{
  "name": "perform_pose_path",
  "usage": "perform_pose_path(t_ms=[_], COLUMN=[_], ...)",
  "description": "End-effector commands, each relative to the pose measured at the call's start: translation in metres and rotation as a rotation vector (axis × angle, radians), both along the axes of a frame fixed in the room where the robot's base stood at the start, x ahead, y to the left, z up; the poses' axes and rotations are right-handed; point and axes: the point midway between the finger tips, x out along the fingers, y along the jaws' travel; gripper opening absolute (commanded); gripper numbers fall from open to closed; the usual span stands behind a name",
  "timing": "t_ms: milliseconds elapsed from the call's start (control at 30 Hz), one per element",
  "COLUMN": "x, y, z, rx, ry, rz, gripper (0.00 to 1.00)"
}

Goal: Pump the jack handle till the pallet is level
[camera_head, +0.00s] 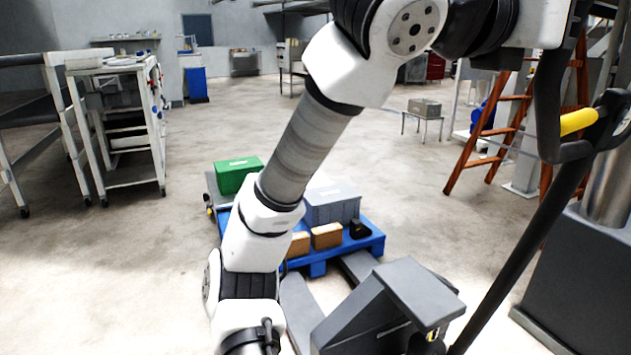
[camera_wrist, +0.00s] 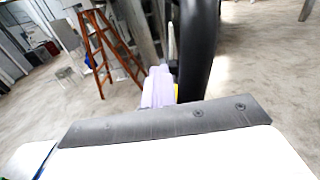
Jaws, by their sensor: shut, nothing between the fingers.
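The pallet jack has a grey wedge-shaped body (camera_head: 395,300) at the bottom middle of the head view. Its dark handle (camera_head: 520,250) slants up to a black loop with a yellow grip at the upper right. The blue pallet (camera_head: 366,243) lies beyond the body, with the jack's forks running towards it. My arm covers part of it, and I cannot tell its tilt. In the wrist view my gripper (camera_wrist: 158,74) shows as pale lavender fingers, shut and empty. A thick black bar, apparently the handle (camera_wrist: 200,45), stands close on their right. I cannot tell whether they touch.
A green box (camera_head: 237,175), a grey crate (camera_head: 335,208), brown boxes (camera_head: 327,236) and a small black item (camera_head: 360,229) are on or by the pallet. An orange ladder (camera_head: 490,130) stands behind the handle. A white cart (camera_head: 130,125) is at left.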

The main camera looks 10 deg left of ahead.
Motion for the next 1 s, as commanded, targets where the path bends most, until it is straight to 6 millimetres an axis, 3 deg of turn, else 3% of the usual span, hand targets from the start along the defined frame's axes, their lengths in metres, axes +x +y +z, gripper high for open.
perform_pose_path(t_ms=[133,400,800,1000], x=[0.025,0.036,0.112,0.127], y=[0.018,0.026,0.081,0.092], z=[0.009,0.009,0.014,0.009], rx=[-0.001,-0.001,-0.002,0.001], ry=[0.003,-0.001,0.004,-0.001], rz=[0.0,-0.002,0.0,0.0], gripper=[0.0,0.0,0.0,0.0])
